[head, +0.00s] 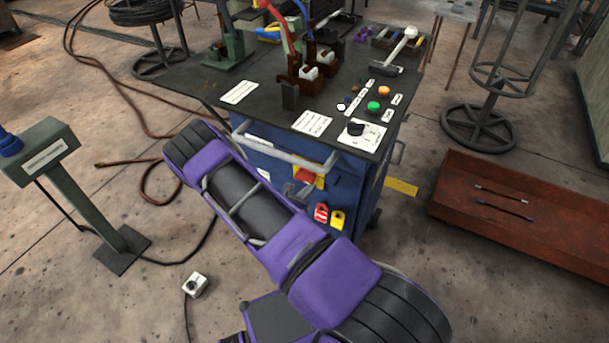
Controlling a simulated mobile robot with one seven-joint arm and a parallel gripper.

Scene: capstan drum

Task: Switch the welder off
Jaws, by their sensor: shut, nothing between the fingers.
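The welder (262,160) is a blue cabinet with a dark top in the middle of the head view. A red-and-yellow switch (309,176) sits on its front face, under a grey handle bar. My purple arm crosses in front and hides part of that face. What looks like the grey tip of my gripper (299,192) shows past the arm, close by the switch and shut; I cannot tell whether it touches. On the top are a black knob (356,129) on a white plate, a green button (374,105) and an orange button (383,91).
Red and yellow tags or locks (329,216) hang low on the front. A rust-red tray (520,215) lies at right, a green pedestal (85,195) stands at left, and a small grey box (196,285) with a cable lies on the floor. Hoses cross the left floor.

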